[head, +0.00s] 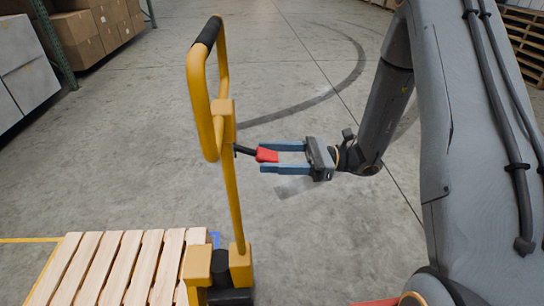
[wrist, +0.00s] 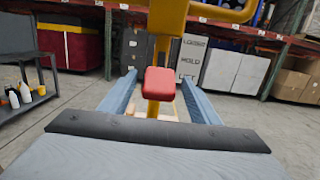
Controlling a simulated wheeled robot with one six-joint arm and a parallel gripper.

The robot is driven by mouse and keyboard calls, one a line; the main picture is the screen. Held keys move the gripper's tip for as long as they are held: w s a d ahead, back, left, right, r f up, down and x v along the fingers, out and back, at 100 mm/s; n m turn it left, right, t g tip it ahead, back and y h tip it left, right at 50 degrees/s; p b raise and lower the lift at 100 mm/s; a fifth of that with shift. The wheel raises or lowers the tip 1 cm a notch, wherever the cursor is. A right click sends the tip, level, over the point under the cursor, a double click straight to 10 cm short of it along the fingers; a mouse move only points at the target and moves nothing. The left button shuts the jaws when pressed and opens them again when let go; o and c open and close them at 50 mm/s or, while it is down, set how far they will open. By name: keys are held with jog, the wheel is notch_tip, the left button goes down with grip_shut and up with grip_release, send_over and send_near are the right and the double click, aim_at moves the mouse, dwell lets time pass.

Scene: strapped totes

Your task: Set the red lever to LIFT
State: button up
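The red lever (head: 266,154) sticks out on a short black rod from the yellow handle (head: 226,130) of a pallet jack. In the wrist view its red knob (wrist: 160,84) is between my two blue fingers, with a small gap on each side. My gripper (head: 268,157) is open around the knob, reaching in from the right; the fingers also show in the wrist view (wrist: 158,92). A pale label plate (wrist: 188,60) beside the yellow post has several words, with HOLD above LIFT; the top word is hard to read. LIFT is lowest, near the knob's height in the picture.
A wooden pallet (head: 125,268) lies at lower left beside the jack's base. Boxes and shelving (head: 85,35) stand at the upper left. The concrete floor behind the handle is clear. In the wrist view a cart (wrist: 25,95) with bottles is at left.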

jog(key=d+b, duration=0.1)
jog(key=d, duration=0.7)
jog(key=shift+f, duration=0.4)
jog(key=shift+a, duration=0.1)
